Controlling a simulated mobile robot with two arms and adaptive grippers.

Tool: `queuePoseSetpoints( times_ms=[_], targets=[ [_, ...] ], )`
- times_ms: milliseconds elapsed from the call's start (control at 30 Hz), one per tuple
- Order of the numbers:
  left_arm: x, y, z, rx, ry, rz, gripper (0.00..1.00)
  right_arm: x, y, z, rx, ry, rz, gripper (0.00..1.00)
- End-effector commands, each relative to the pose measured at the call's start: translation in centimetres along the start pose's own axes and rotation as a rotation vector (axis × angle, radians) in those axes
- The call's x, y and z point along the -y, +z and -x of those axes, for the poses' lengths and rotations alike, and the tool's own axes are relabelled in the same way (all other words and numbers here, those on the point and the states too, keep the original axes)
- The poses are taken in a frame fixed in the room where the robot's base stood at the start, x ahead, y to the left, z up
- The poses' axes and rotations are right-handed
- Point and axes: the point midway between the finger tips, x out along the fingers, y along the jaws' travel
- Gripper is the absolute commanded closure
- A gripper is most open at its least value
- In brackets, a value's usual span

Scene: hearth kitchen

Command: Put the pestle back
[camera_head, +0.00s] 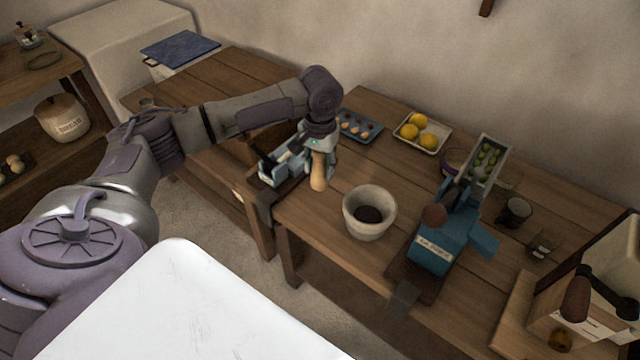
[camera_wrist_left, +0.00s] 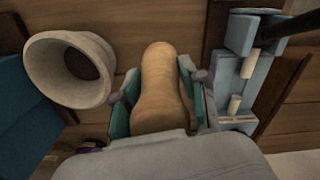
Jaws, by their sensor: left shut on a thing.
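My left gripper (camera_head: 321,158) is shut on the wooden pestle (camera_head: 318,178) and holds it with its rounded end down, to the left of the mortar in the head view. In the left wrist view the pestle (camera_wrist_left: 160,85) shows between the two teal finger pads of the gripper (camera_wrist_left: 155,95). The pale stone mortar (camera_head: 369,212) stands upright on the wooden table, with something dark inside. It also shows at the upper left of the left wrist view (camera_wrist_left: 68,68). The pestle is apart from the mortar. My right gripper is not in view.
A blue-grey metal device (camera_head: 272,178) sits at the table's left edge, close to the gripper. A blue machine (camera_head: 445,240) stands right of the mortar. Behind are a tray of lemons (camera_head: 408,138), a small blue tray (camera_head: 347,135) and a dark cup (camera_head: 515,212).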

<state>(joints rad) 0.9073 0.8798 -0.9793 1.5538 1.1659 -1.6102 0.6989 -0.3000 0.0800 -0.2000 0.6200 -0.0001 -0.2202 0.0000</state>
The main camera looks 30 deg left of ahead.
Motion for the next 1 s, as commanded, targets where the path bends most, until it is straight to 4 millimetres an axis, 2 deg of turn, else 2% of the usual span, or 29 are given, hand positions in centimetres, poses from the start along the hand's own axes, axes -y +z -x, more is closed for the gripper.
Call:
queuePoseSetpoints(
  times_ms=[500,867,900,1000],
  targets=[
    [0.0,0.0,-5.7,0.0,0.0,0.0,1.0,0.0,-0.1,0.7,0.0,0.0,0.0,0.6],
    [-0.1,0.1,-6.2,0.001,0.001,0.0,1.0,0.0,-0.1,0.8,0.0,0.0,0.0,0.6],
    [-0.1,0.1,-6.2,0.0,0.0,-0.001,0.5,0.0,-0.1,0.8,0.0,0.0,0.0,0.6],
    [-0.1,0.1,-6.2,0.0,0.0,-0.001,0.34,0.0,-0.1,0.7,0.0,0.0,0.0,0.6]
  ],
)
